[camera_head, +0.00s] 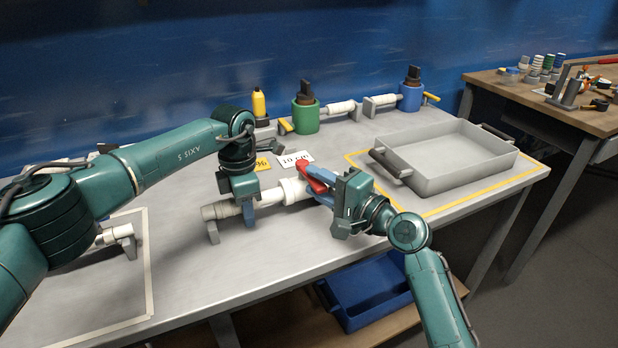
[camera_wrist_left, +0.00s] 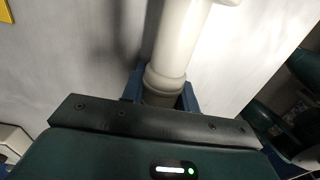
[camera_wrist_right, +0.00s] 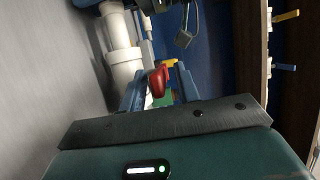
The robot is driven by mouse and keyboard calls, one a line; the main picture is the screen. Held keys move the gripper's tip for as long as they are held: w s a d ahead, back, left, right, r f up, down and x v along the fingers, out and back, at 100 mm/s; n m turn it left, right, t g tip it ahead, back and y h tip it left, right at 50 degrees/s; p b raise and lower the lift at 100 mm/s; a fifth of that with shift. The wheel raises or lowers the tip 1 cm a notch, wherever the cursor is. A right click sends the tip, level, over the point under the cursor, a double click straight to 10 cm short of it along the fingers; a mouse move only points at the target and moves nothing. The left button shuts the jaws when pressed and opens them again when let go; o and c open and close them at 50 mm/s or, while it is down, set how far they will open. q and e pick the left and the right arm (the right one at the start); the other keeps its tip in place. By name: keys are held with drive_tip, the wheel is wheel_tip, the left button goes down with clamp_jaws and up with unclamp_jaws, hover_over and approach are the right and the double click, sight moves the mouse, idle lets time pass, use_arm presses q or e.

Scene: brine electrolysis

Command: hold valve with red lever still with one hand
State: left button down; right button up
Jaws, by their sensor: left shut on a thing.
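The valve with the red lever is a white pipe piece (camera_head: 268,196) lying level above the table on grey supports. Its red lever (camera_head: 313,178) is at the right end. My left gripper (camera_head: 249,212) points down and is shut on the pipe left of the lever; the left wrist view shows the white pipe (camera_wrist_left: 180,45) between its blue fingers (camera_wrist_left: 160,95). My right gripper (camera_head: 318,186) comes in from the right, its blue fingers apart on either side of the lever. The right wrist view shows the red lever (camera_wrist_right: 157,82) between the fingers, with a gap around it.
A grey tray (camera_head: 450,160) with dark handles stands at the right on a yellow-outlined area. Green (camera_head: 306,116) and blue (camera_head: 411,97) cylinders with white pipe pieces stand at the back. A white card (camera_head: 295,160) lies behind the valve. A blue bin (camera_head: 365,290) is below the table.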

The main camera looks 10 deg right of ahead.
drive_tip(key=shift+x, duration=1.3)
drive_tip(key=shift+c, duration=0.3)
clamp_jaws()
